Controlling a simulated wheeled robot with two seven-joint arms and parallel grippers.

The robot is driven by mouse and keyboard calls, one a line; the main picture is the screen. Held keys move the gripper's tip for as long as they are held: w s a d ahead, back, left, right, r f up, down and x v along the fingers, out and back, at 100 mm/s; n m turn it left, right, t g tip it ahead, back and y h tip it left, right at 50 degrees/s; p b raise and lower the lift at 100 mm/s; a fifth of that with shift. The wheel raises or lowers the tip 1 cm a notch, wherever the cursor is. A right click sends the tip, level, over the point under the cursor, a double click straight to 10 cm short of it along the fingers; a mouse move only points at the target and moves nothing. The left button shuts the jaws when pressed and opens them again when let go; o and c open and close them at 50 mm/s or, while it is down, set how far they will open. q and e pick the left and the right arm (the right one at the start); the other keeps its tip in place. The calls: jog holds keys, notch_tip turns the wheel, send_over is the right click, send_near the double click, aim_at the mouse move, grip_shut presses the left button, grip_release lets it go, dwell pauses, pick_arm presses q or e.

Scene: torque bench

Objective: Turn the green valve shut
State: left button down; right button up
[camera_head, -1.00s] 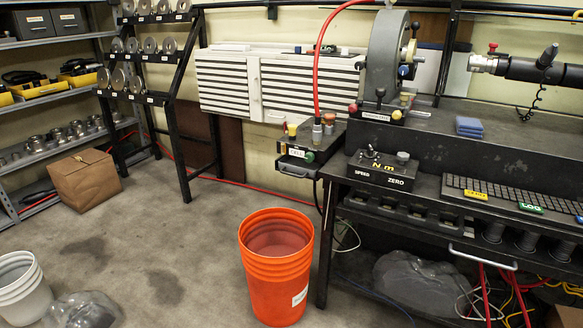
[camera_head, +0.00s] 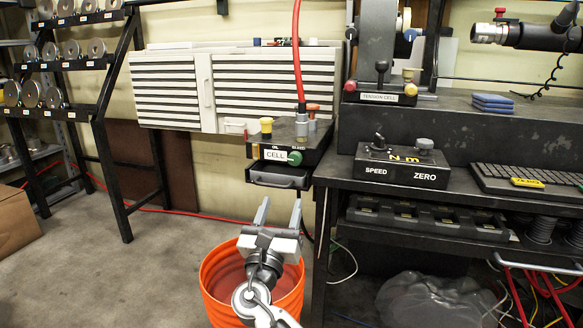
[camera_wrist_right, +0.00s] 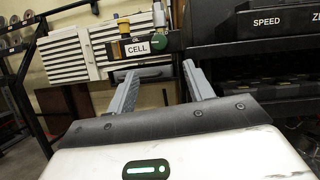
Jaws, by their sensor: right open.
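The green valve knob (camera_head: 295,158) sits on the front right of the black CELL box (camera_head: 325,143), beside the white CELL label. It also shows in the right wrist view (camera_wrist_right: 159,42), ahead of and above the gap between my fingers. My right gripper (camera_head: 280,206) is open and empty, with its fingers pointing toward the box from below and in front. It is apart from the knob. In the right wrist view both fingers (camera_wrist_right: 159,74) stand wide apart. My left gripper is not in view.
The black bench (camera_head: 330,180) with the SPEED/ZERO control box (camera_head: 402,166) stands to the right. A drawer with a handle (camera_head: 279,177) is under the knob. A red hose (camera_head: 297,60) rises from the box. An orange bucket (camera_head: 212,282) stands below my right arm.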

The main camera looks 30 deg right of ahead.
aim_at(294, 162)
jog(key=b+x, duration=0.2)
jog(key=x, duration=1)
jog(key=shift+f, duration=0.1)
jog(key=shift+w+d, duration=0.2)
jog(key=shift+w, duration=0.05)
jog(key=shift+w+d+r, duration=0.2)
jog(key=shift+d+r, duration=0.05)
jog(key=shift+r, duration=0.05)
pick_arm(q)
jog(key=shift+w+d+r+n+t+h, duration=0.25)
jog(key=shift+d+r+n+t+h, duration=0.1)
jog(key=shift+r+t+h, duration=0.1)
pick_arm(e)
jog(key=c, duration=1)
